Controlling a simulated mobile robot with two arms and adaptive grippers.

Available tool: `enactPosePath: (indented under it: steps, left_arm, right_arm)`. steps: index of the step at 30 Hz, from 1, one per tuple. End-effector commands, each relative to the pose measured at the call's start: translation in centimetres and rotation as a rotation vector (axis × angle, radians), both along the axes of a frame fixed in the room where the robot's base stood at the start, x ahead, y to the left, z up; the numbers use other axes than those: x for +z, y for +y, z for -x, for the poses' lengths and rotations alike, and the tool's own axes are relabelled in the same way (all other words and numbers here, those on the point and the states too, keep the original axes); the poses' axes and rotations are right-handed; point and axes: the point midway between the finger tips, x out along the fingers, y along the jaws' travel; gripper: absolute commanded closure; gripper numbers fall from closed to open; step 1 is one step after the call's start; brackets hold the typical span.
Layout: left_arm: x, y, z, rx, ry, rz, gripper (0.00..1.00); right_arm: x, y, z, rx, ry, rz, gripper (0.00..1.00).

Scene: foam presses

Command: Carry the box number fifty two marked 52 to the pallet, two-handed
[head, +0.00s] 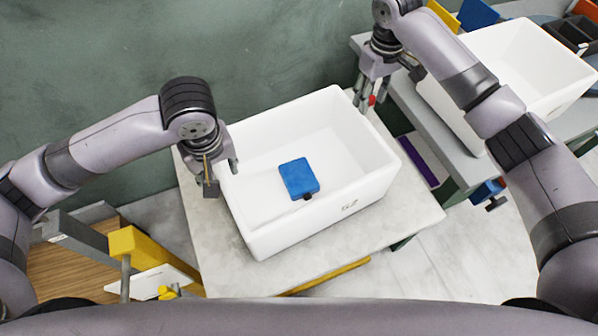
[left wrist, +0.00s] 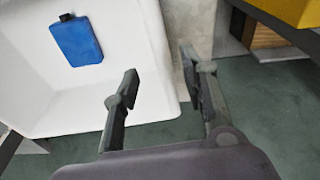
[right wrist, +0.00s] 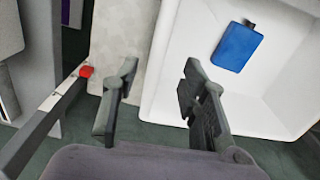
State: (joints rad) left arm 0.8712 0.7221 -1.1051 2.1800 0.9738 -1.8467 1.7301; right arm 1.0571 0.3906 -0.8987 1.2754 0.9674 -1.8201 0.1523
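The white open box (head: 290,235) marked 52 sits on a pale table, with a blue block (head: 298,178) lying inside it. My left gripper (head: 220,178) is open at the box's left wall. In the left wrist view its fingers (left wrist: 160,78) are spread, one on the inner side of the wall and one outside. My right gripper (head: 370,90) is open near the box's far right corner. In the right wrist view its fingers (right wrist: 160,72) are spread with the box's rim in the gap between them. Contact with the walls cannot be told. I cannot make out a pallet.
Another white bin (head: 535,65) stands on the grey bench at right. A red button (right wrist: 86,71) is beside my right gripper. Yellow-and-grey equipment (head: 140,245) and a wood-coloured surface (head: 65,275) are at left. Pale floor (head: 450,265) shows at lower right.

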Motion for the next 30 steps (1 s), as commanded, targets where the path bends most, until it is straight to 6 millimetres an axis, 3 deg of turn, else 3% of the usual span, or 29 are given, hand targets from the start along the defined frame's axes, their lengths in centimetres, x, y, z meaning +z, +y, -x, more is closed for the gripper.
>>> enactPosePath:
  steps: [9,18,24,30]
  left_arm:
    - [-6.5,0.5,-0.8,0.001,0.004,-0.003,0.60]
    - [-11.4,0.9,-1.5,-0.001,0.000,-0.002,0.60]
    - [-12.9,1.0,-1.7,-0.002,0.000,-0.002,0.60]
    - [-13.1,1.0,-1.7,-0.002,-0.001,-0.001,0.60]
  right_arm:
    - [-6.6,0.0,0.1,-0.002,0.004,0.002,0.60]
    - [-11.6,0.0,0.1,-0.001,0.002,0.000,0.60]
    - [-13.0,0.0,0.0,-0.001,0.000,0.000,0.60]
    - [-13.3,0.0,0.0,0.000,-0.001,0.000,0.60]
